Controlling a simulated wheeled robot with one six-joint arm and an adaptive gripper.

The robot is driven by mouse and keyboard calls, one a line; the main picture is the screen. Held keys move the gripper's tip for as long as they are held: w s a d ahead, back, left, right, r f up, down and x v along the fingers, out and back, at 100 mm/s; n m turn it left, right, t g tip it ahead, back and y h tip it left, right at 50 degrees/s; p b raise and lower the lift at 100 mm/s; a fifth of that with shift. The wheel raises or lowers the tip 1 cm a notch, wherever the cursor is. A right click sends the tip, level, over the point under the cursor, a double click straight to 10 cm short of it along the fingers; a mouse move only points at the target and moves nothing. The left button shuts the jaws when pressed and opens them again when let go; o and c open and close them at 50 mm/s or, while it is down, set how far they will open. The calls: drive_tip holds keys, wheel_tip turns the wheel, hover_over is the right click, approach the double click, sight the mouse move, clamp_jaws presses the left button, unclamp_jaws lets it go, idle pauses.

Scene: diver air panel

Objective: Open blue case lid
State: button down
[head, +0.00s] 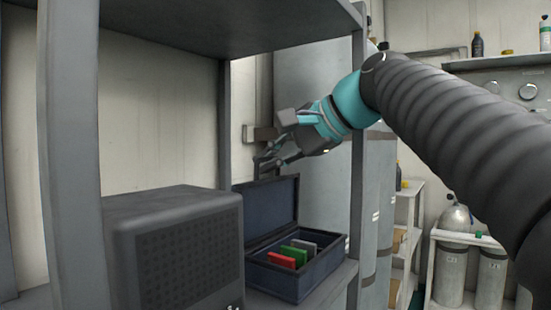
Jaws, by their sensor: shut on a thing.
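The blue case (318,275) sits on a grey shelf, and its dark blue lid (266,212) stands raised, roughly upright, at the back. Inside the case are a red, a green and a grey upright block. My gripper (266,163) is at the top edge of the lid, reaching in from the right. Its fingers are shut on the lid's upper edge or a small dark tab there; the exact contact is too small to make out.
A dark grey speaker-like box (175,250) stands left of the case. Shelf posts (358,150) and an upper shelf (190,22) frame the space. Gas cylinders (452,265) stand on a white rack at the right.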

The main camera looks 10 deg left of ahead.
idle(0.3)
drive_tip(key=c, duration=1.6)
unclamp_jaws()
drive_tip(key=shift+o, duration=0.2)
drive_tip(key=shift+d+r, duration=0.1)
drive_tip(key=v, duration=1.1)
drive_tip(key=shift+s+d+r, duration=0.15)
drive_tip(key=shift+s+d, duration=0.1)
drive_tip(key=shift+d, duration=0.05)
drive_tip(key=s+d+f+n+h, duration=0.1)
drive_tip(key=s+d+f+h, duration=0.2)
drive_tip(key=f, duration=1.2)
drive_tip(key=s+d+f+n+h, duration=0.2)
drive_tip(key=s+d+f+h, duration=0.2)
drive_tip(key=f, duration=1.2)
drive_tip(key=s+d+f+n+h, duration=0.2)
drive_tip(key=s+d+f+h, duration=0.2)
drive_tip(key=f, duration=1.2)
drive_tip(key=s+d, duration=0.3)
drive_tip(key=d, duration=0.3)
drive_tip(key=shift+s+t, duration=0.25)
drive_tip(key=shift+t, duration=0.15)
